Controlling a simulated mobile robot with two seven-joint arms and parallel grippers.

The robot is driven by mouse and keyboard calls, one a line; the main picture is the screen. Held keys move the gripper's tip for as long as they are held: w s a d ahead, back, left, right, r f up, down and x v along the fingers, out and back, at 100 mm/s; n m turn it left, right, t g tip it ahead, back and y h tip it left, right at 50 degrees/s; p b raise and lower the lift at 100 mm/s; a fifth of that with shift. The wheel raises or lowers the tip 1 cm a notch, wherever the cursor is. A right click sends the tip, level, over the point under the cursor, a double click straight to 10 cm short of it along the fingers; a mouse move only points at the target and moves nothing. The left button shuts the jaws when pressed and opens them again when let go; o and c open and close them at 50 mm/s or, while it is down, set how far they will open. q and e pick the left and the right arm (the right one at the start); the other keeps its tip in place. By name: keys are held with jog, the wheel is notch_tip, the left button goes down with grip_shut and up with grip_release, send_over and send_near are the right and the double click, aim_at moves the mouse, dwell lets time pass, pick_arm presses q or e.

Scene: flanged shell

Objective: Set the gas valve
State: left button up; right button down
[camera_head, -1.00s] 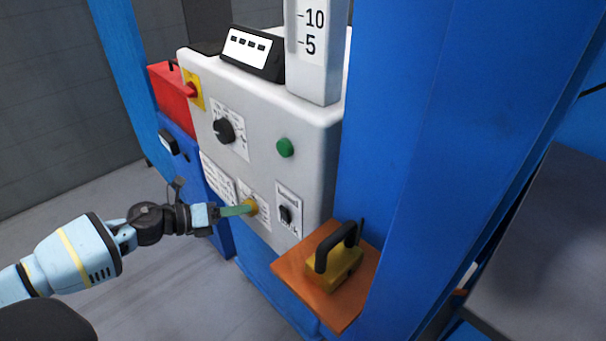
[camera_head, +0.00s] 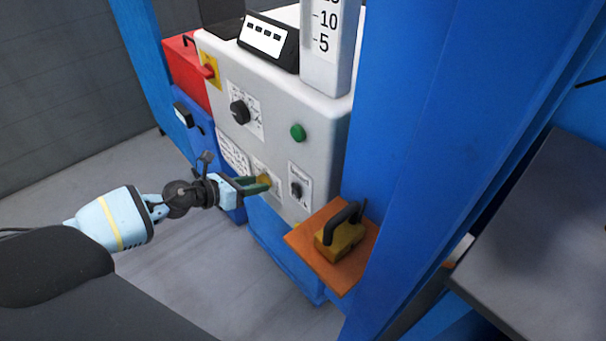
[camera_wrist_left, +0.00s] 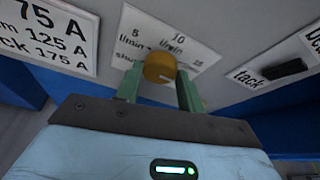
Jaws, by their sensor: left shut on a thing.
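The gas valve is a round yellow knob (camera_head: 264,180) low on the front of the pale grey machine panel (camera_head: 285,158). In the left wrist view the knob (camera_wrist_left: 160,68) has a pale mark on its lower edge and sits before a label (camera_wrist_left: 165,42) reading 8 and 10 l/min and "shut". My left gripper (camera_head: 258,185) has its green fingers on either side of the knob, shut on it; the fingers also show in the left wrist view (camera_wrist_left: 160,88). The fingers hide part of the knob in the head view. My right gripper is not in view.
Above are a black dial (camera_head: 240,111), a green button (camera_head: 298,132) and a red switch on yellow (camera_head: 209,71). A black switch (camera_head: 296,190) sits right of the knob. An orange shelf (camera_head: 303,239) holding a yellow block with a black handle (camera_head: 340,240) juts out below right.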

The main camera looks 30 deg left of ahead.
pick_arm(q)
jog(key=shift+d+r, duration=0.1)
jog(key=shift+d, duration=0.5)
jog(key=o, duration=1)
jog(key=shift+d, duration=0.15)
jog(key=shift+c, duration=0.2)
jog(key=shift+a, duration=0.25)
jog(key=shift+s+a, duration=0.1)
jog(key=v, duration=0.8)
jog(key=shift+d+r+b, duration=0.15)
jog(key=shift+d+b, duration=0.15)
jog(key=shift+b, duration=0.15)
